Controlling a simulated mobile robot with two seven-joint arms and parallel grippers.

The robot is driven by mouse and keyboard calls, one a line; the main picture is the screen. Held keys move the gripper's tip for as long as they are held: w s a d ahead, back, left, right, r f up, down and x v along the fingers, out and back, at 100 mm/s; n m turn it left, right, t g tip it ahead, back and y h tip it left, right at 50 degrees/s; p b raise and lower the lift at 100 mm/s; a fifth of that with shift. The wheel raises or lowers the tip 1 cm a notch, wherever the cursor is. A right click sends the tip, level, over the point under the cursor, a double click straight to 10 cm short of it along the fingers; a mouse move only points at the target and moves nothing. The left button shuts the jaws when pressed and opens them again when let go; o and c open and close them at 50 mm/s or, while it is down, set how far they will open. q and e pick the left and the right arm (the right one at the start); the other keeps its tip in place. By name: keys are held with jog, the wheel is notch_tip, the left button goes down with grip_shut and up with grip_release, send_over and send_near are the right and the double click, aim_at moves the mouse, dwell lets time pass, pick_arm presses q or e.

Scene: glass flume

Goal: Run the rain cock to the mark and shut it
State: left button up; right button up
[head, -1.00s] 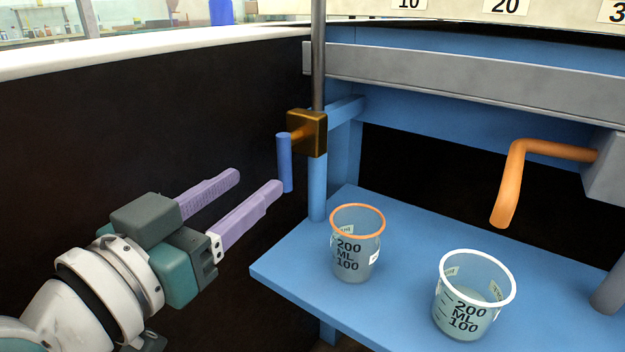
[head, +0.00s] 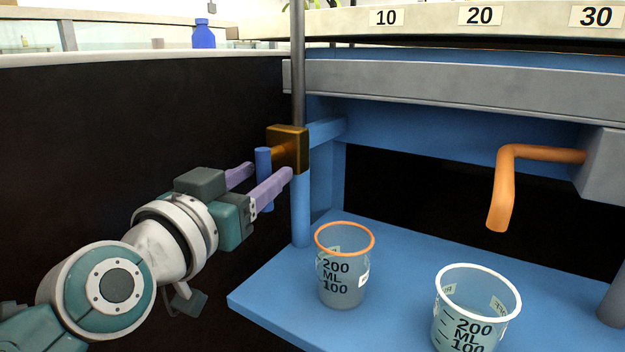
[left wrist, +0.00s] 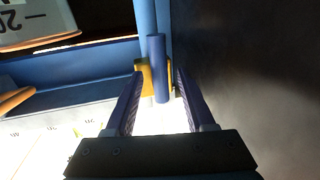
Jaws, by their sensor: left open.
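In the left wrist view the lever (left wrist: 157,65) stands upright ahead, between the fingertips. My left gripper (head: 268,173) is open, with one lilac finger on either side of the lever; I cannot tell whether either touches it. An orange-rimmed beaker (head: 344,285), marked 200 ML 100, stands on the blue shelf right of the pipe. A white-rimmed beaker (head: 474,325) stands further right, cut off below. My right gripper is out of view.
A copper-coloured bent pipe (head: 503,190) hangs above and behind the white-rimmed beaker. The blue shelf (head: 265,300) ends at its left edge. A dark wall (head: 100,150) lies left. A grey rail (head: 430,90) runs above, below number labels 10, 20, 30.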

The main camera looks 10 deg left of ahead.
pick_arm(q)
grip_shut()
dwell(0.4)
dwell(1.0)
